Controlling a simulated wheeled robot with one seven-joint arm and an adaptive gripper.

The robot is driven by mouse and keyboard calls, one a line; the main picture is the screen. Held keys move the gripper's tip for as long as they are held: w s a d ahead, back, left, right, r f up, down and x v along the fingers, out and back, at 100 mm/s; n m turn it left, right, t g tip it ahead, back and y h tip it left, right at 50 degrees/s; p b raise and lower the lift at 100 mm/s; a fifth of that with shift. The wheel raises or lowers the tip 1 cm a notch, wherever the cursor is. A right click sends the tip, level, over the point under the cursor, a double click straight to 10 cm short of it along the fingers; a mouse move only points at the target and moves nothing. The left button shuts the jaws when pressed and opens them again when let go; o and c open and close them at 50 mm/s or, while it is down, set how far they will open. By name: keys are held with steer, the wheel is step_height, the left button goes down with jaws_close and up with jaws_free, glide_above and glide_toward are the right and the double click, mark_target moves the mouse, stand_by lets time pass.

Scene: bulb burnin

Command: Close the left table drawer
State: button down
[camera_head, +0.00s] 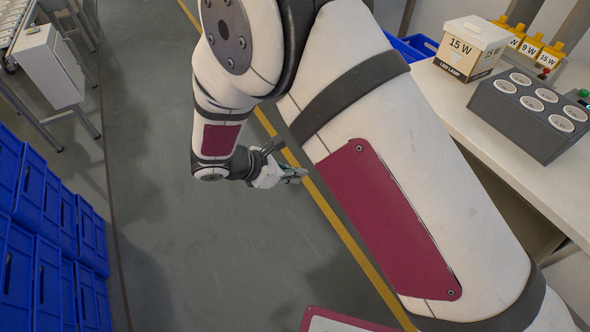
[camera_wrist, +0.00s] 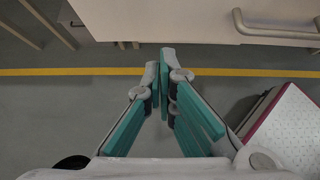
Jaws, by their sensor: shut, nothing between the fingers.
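In the wrist view, pale furniture fronts run along the top edge. A metal bar handle (camera_wrist: 275,34) is fixed to the front at the upper right, and a plain pale panel (camera_wrist: 155,20) is left of it. I cannot tell which is the left drawer or how far it stands out. My gripper (camera_wrist: 164,62) is shut and empty, its teal finger pads together, just below the plain panel and left of the handle in the picture. In the head view my gripper (camera_head: 298,175) hangs over the floor, apart from the white table (camera_head: 475,135). The drawers are hidden there behind my arm.
On the table stand a grey socket block (camera_head: 533,112), an LED lamp box (camera_head: 470,50) and yellow boxes (camera_head: 530,45). Blue crates (camera_head: 45,235) are stacked at the left.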

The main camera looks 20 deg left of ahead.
steer(key=w+d+f, duration=0.4)
steer(key=w+d, duration=0.2)
steer(key=shift+w+d+f, duration=0.1)
steer(key=shift+w, duration=0.05)
stand_by(0.3)
steer(key=w+d+b, duration=0.6)
steer(key=w+d, duration=1.6)
steer(key=shift+w+d+b, duration=0.3)
steer(key=shift+w+d, duration=0.15)
steer(key=shift+w, duration=0.05)
steer(key=shift+d, duration=0.1)
